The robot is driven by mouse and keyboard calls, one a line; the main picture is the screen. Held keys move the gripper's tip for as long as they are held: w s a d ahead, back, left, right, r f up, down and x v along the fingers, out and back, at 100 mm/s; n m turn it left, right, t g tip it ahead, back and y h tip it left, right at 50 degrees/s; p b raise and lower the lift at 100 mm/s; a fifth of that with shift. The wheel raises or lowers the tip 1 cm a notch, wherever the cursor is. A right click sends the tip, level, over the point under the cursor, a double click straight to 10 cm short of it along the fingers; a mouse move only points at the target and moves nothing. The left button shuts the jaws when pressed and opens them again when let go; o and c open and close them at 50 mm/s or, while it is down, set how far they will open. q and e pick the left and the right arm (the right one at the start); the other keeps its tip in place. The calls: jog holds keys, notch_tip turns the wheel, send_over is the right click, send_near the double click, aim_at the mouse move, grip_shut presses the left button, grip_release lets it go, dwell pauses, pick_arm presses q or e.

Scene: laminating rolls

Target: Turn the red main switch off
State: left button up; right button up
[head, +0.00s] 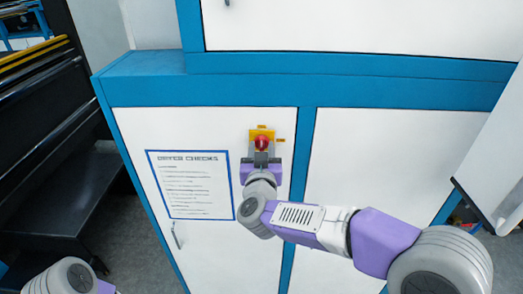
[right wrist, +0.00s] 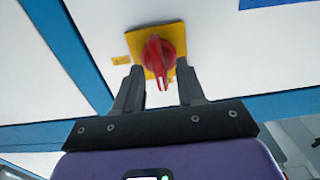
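The red main switch (head: 262,143) is a rotary knob on a yellow plate (head: 262,133), mounted on a white cabinet door. In the right wrist view the red knob (right wrist: 158,56) shows a white mark at its lower end, and the yellow plate (right wrist: 175,36) lies behind it. My right gripper (head: 261,156) is in front of the switch. In the right wrist view its two fingers (right wrist: 158,85) are apart, one on each side of the knob's lower end, with gaps visible. My left gripper is out of view; only part of my left arm shows at the lower left.
Blue frame posts (head: 303,150) border the white doors. A dark machine with rollers (head: 45,80) stands at the left. A white panel (head: 497,160) juts in at the right.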

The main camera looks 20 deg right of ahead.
grip_shut()
